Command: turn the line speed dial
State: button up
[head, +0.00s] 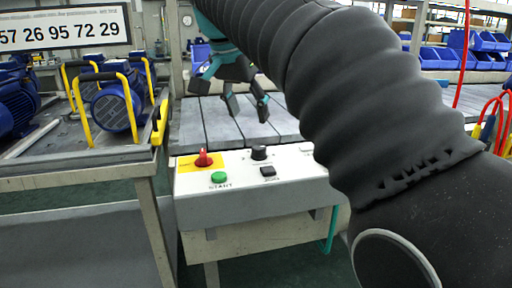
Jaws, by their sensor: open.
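The control panel (300,187) is a white box at the front of the slatted table. A black round knob (259,153), which looks like the dial, stands on its top; its label is too small to read. A green START button (219,177), a red knob (203,158) on a yellow plate and a black JOG switch (267,171) sit around it. My gripper (248,108) is open and empty, fingers pointing down, above the slats behind the panel and apart from the black knob. My black-sleeved arm hides the panel's right end.
Blue pumps (112,104) with yellow handles stand on the bench at left. A grey slatted table (225,128) lies behind the panel. Blue bins (440,58) fill shelves at the back right. Red cables hang at the right.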

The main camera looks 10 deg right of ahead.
aim_at(258, 147)
jog(key=b+x, duration=0.2)
jog(key=x, duration=0.8)
grip_shut()
